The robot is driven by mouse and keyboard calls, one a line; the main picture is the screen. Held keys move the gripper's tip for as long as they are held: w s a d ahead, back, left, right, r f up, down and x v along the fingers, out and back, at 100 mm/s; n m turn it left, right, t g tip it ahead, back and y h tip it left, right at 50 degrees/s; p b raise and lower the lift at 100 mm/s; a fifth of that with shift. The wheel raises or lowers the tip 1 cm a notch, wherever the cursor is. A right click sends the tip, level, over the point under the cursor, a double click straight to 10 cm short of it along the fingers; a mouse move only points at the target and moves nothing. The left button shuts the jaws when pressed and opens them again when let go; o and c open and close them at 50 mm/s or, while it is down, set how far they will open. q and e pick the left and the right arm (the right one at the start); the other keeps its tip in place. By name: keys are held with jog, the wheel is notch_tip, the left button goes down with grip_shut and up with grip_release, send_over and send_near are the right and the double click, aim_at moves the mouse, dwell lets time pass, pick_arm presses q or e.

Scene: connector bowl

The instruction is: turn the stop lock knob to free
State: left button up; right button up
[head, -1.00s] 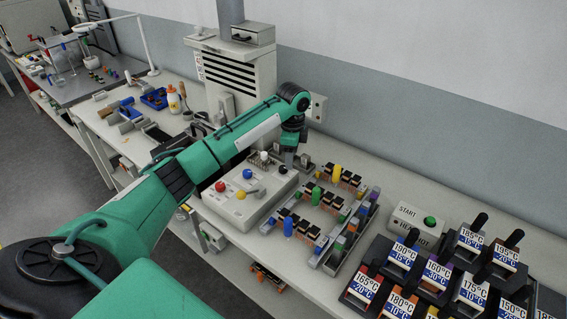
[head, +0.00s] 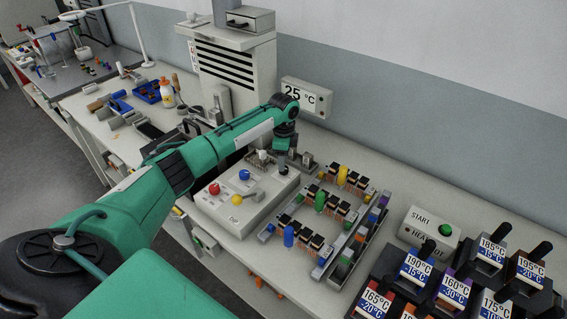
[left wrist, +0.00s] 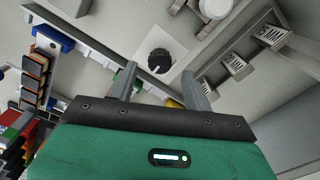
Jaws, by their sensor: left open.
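The black round knob (left wrist: 160,61) sits on a pale square plate in the left wrist view, with a light mark on its face. I cannot read any lock or free marking. My left gripper (left wrist: 159,72) is open, its two grey fingers apart on either side below the knob in the picture, with nothing between them. In the head view the left gripper (head: 283,164) points down over the back right corner of the grey control box (head: 245,208) and hides the knob there. My right gripper is not in view.
A START box (head: 428,232) and several temperature-labelled blocks lie farther right.

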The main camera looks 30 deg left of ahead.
pick_arm(q)
notch_tip(320, 180, down, 2)
jog(key=shift+f, duration=0.8)
jog(key=c, duration=1)
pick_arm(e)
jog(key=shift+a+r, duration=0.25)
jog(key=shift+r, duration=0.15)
pick_arm(q)
jog(key=shift+p, duration=0.35)
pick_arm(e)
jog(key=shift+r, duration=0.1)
